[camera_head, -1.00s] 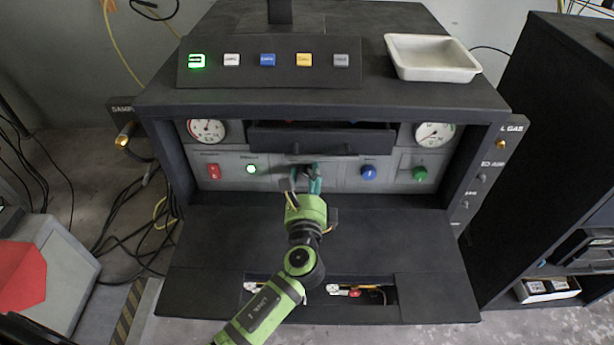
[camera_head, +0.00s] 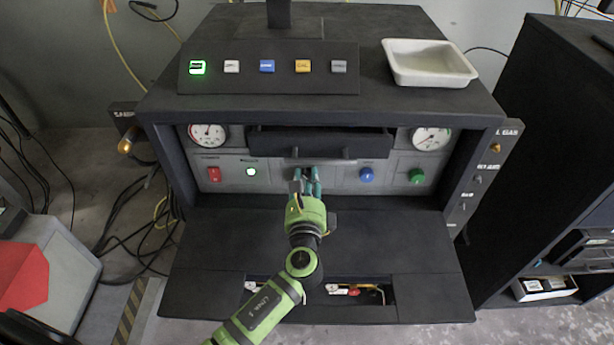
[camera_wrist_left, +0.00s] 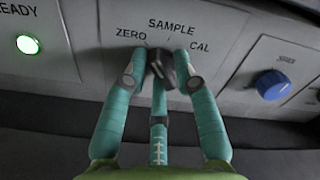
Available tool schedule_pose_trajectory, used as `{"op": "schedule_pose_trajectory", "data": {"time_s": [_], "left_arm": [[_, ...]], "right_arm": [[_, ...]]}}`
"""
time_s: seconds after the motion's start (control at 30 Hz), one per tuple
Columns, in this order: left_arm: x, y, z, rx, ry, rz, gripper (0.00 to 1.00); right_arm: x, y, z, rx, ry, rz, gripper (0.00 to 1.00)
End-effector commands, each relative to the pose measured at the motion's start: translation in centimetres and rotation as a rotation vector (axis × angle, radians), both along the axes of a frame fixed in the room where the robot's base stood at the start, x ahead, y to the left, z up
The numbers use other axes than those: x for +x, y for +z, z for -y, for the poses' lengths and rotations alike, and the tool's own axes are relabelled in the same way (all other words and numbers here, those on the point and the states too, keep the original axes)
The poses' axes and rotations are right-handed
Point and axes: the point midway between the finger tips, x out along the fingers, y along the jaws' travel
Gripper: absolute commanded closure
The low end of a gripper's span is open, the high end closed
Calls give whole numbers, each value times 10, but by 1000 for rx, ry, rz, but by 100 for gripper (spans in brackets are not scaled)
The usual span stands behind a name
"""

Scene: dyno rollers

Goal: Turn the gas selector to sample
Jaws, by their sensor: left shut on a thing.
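The gas selector is a dark knob (camera_wrist_left: 163,66) on the grey front panel, below the labels ZERO, SAMPLE and CAL in the left wrist view. My left gripper (camera_wrist_left: 161,75) has its teal fingers closed around the knob, one on each side and one below. In the head view my left gripper (camera_head: 306,180) reaches the middle of the panel, and its fingers hide most of the knob. The fingers partly cover the knob in the wrist view too, so I cannot tell exactly which label it points to. My right gripper is not in view.
A blue knob (camera_head: 367,174) and a green knob (camera_head: 416,176) sit right of the selector. A lit green lamp (camera_head: 251,171) and a red switch (camera_head: 214,174) sit left. A drawer (camera_head: 320,143) overhangs above. The dark shelf (camera_head: 400,235) in front is clear.

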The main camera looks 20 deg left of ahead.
Motion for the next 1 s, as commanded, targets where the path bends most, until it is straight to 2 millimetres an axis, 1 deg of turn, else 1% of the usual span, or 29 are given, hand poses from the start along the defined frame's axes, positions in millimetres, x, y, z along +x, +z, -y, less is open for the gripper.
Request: {"op": "schedule_pose_trajectory", "data": {"time_s": [0.03,0.1,0.5,0.7,1.0], "left_arm": [[-1,0,-3,43,7,-22,100],[-1,0,-3,102,6,-40,100],[-1,1,-3,432,7,-134,100],[-1,1,-3,549,8,-169,100],[-1,-1,-3,638,9,-194,100]], "right_arm": [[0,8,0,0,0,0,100],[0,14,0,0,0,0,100],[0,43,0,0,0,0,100],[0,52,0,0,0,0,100],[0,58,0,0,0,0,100]]}}
